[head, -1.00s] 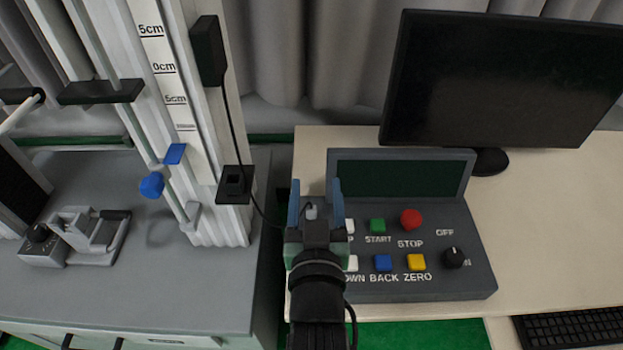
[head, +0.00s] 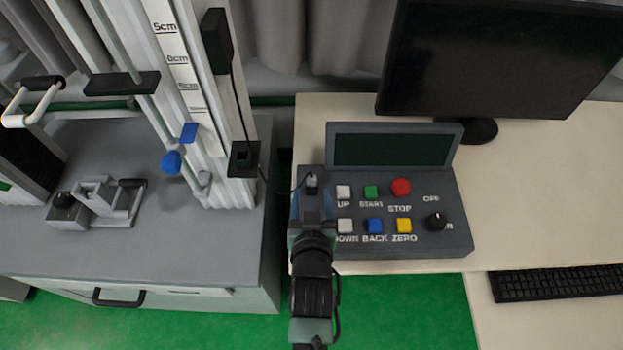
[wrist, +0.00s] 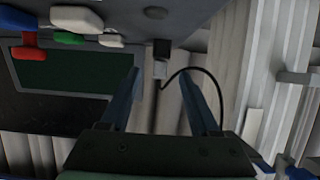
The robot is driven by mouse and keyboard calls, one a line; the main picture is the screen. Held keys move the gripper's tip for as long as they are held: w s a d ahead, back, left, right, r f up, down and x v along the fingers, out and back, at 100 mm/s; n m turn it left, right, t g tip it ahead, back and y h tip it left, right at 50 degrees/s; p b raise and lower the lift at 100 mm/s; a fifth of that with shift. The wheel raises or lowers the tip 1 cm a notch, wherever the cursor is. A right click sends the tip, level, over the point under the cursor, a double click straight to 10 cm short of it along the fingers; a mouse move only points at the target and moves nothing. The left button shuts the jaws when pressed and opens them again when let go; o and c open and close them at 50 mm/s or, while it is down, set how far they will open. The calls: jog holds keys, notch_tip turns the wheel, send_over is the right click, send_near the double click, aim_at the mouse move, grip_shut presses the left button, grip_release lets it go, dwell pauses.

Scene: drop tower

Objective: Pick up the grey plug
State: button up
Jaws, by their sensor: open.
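The grey plug (head: 311,183) stands at the upper left corner of the dark control box (head: 457,185), with a black cable running from it. In the wrist view the plug (wrist: 160,69) hangs from a black piece, with the cable curving off to the right. My gripper (head: 311,202) is open, just on the near side of the plug in the head view. In the wrist view its two blue fingers (wrist: 160,82) point toward the plug, which shows between and slightly beyond their tips. I see no contact.
The buttons, such as the white UP button (head: 343,191), lie close right of my gripper. The drop tower (head: 190,120) with a black socket block (head: 244,158) stands to the left. A monitor (head: 480,60) stands behind the box.

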aim_at(312, 183)
jog(key=shift+r+x, duration=0.15)
jog(key=shift+x, duration=1.25)
jog(key=shift+r+x, duration=0.15)
jog(key=shift+x, duration=1.3)
jog(key=shift+w, duration=0.1)
grip_shut()
